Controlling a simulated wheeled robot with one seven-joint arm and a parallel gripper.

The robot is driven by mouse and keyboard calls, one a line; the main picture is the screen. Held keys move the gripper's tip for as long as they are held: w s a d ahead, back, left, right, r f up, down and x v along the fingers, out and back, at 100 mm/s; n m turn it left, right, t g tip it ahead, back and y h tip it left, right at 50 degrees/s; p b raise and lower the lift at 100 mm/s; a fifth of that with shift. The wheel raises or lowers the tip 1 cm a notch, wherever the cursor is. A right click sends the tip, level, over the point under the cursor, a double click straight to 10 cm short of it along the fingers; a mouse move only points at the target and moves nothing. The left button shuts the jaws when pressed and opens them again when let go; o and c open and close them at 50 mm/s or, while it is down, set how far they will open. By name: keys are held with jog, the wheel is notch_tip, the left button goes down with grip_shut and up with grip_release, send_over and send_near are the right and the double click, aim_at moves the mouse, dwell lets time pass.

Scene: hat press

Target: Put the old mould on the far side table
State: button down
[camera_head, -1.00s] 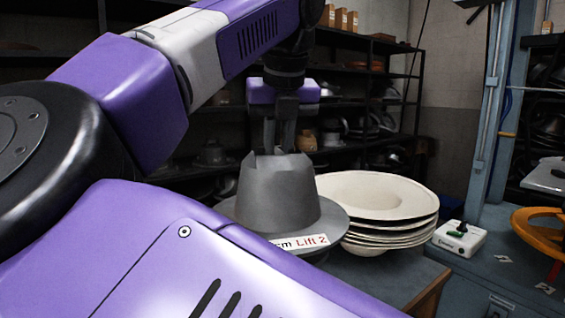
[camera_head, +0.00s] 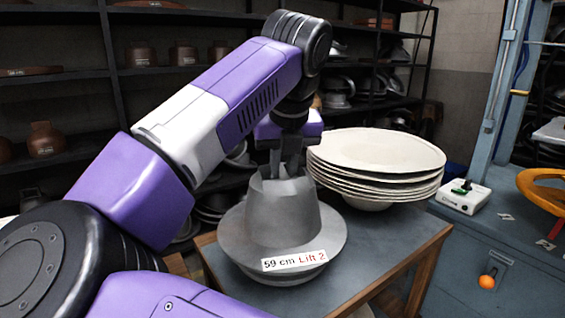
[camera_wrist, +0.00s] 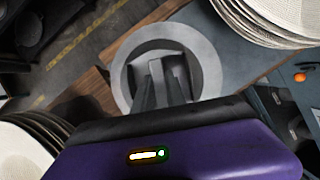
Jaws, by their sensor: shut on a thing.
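The old mould (camera_head: 283,222) is a grey metal hat form with a wide brim and a label reading "59 cm Lift 2". In the head view it is upright over the front part of a side table (camera_head: 378,258) with a dark top and wooden edges. I cannot tell whether its base touches the top. My gripper (camera_head: 283,172) is above it, with its fingers down at the notched crown, shut on it. In the wrist view the mould's round brim (camera_wrist: 207,58) surrounds the two fingers (camera_wrist: 162,85).
A stack of cream hat blanks (camera_head: 375,160) stands on the table just behind and right of the mould. A white switch box (camera_head: 460,196) sits on a blue machine (camera_head: 500,245) at the right. Dark shelves (camera_head: 90,75) with moulds stand behind.

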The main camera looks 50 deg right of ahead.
jog(key=shift+f, duration=1.8)
jog(key=shift+f+b, duration=0.1)
jog(key=shift+b, duration=0.25)
jog(key=c, duration=1.4)
grip_release()
jog(key=shift+f, duration=0.1)
jog(key=shift+o, duration=0.2)
jog(key=shift+r, duration=0.25)
jog(key=p+v, duration=0.2)
jog(key=v, duration=1)
jog(key=shift+f, duration=0.1)
